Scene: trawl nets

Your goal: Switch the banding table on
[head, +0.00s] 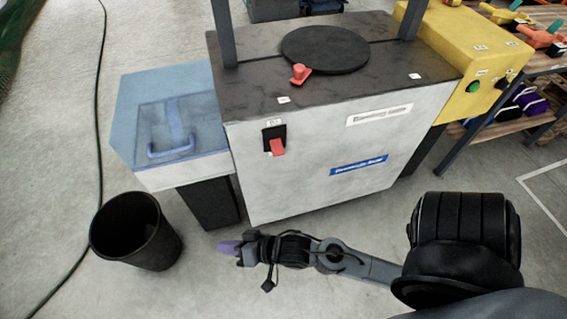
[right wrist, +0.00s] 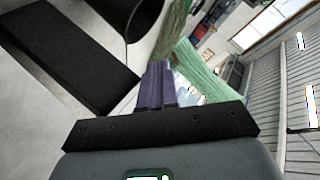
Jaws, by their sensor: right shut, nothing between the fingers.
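The banding table (head: 300,185) is a white cabinet with a dark top and a round dark plate (head: 325,50). On its front, at the upper left, sits a switch with a black plate and a red lever (head: 277,147); the lever sticks out and points downward. My right gripper (head: 229,248) is in front of and below the cabinet, left of the switch and apart from it. Its purple fingers are shut and empty; they also show closed together in the right wrist view (right wrist: 156,85). My left gripper is not in view.
A black bin (head: 135,232) stands on the floor at the left, near my right gripper. A blue-lidded box (head: 135,120) adjoins the cabinet's left side. A yellow box with a green button (head: 473,87) stands at the right. A red knob (head: 300,74) sits on the tabletop.

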